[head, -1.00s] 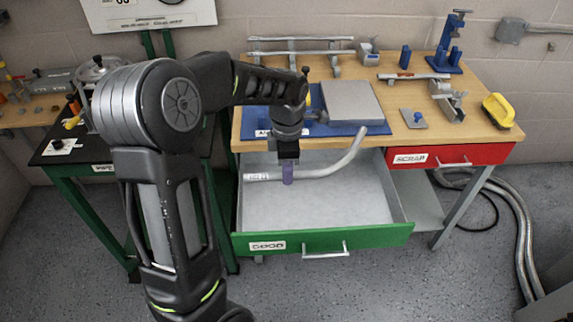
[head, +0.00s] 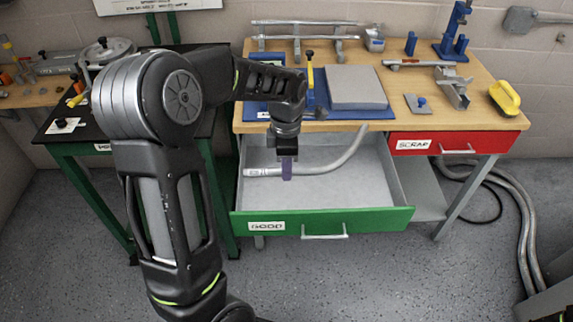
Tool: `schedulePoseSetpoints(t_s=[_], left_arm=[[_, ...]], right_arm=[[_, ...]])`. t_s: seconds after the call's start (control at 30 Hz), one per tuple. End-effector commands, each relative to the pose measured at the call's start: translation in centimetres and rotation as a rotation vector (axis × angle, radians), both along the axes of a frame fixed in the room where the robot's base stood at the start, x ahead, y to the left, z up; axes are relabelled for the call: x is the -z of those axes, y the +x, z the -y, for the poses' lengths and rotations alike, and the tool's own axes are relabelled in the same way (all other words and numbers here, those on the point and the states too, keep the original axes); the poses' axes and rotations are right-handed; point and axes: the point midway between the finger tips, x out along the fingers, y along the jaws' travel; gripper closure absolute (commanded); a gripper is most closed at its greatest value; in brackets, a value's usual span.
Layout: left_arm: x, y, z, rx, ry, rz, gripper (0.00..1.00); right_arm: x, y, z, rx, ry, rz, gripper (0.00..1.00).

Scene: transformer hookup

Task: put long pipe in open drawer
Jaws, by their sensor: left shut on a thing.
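The long pipe (head: 325,164) is grey, with a straight left part and a right end that bends up. It shows over the open drawer (head: 350,194), which has a green front labelled GOOD and a pale grey inside. My left gripper (head: 287,172) points down and is shut on the pipe near its straight left part. The pipe lies within the drawer's outline from above; whether it touches the drawer floor I cannot tell. The gripper hides a short stretch of the pipe. My right gripper is not in view.
A shut red drawer (head: 440,144) labelled SCRAP is to the right. The wooden bench top (head: 400,115) holds a blue fixture with a grey plate (head: 355,88), a rack with pipes (head: 305,35), and a yellow brush (head: 505,97). A dark side table (head: 85,125) stands at left.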

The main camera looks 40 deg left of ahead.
Motion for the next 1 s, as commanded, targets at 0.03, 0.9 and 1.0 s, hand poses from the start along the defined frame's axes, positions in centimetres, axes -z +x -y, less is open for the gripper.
schedulePoseSetpoints(t_s=[0.03,0.9,1.0], left_arm=[[0.9,0.0,0.0,0.000,-0.001,0.001,1.00],[10.4,0.0,0.0,0.001,0.000,-0.001,1.00],[11.5,0.0,0.0,0.000,0.000,0.000,1.00]], right_arm=[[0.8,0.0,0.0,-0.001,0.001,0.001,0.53],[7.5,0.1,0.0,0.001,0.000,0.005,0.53],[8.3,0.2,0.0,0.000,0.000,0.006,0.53]])
